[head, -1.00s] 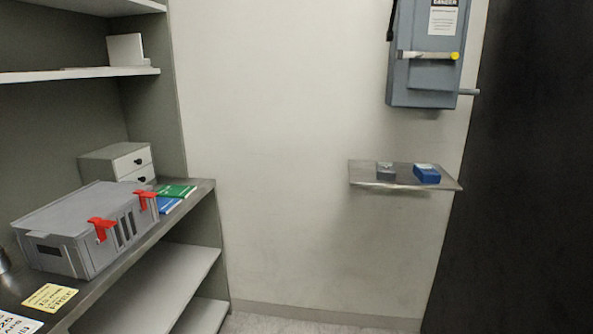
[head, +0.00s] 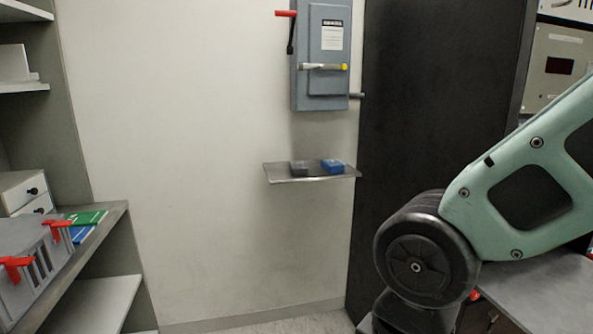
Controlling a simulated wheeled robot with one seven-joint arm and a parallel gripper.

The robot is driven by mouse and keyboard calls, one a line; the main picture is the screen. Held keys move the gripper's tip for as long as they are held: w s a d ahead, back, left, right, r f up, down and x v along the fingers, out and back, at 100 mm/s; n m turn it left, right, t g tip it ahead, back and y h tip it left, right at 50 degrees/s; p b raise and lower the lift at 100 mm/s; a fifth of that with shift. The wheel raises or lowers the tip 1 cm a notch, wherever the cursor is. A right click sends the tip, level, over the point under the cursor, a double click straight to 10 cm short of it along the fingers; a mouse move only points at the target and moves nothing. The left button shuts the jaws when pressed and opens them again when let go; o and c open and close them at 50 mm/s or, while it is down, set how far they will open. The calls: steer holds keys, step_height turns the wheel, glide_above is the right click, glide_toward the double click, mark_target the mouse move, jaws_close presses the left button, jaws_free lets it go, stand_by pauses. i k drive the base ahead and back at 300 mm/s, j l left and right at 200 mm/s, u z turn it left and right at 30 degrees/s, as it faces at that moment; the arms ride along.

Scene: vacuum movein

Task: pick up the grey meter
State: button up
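The grey meter (head: 299,167) appears as a small dark grey box on the left part of a metal wall shelf (head: 285,179), below the electrical box. A blue box (head: 332,166) sits just to its right on the same shelf. The meter is far off and small, so its details cannot be made out. My arm shows at the right of the head view, well to the right of the shelf and nearer to me. My gripper is not in view.
A grey electrical box (head: 322,60) with a red lever hangs above the shelf. A dark panel (head: 430,100) stands right of it. At left, a shelving unit holds a grey case (head: 25,270) with red latches. A grey surface (head: 545,290) lies at lower right.

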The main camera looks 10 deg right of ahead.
mark_target(298, 168)
steer(key=i+j+z, duration=0.35)
steer(key=i, duration=0.25)
steer(key=i+j+z, duration=0.35)
steer(key=i+j, duration=0.15)
steer(key=j, duration=0.15)
steer(key=i+j+z, duration=0.3)
steer(key=i+j, duration=0.15)
steer(key=j, duration=0.2)
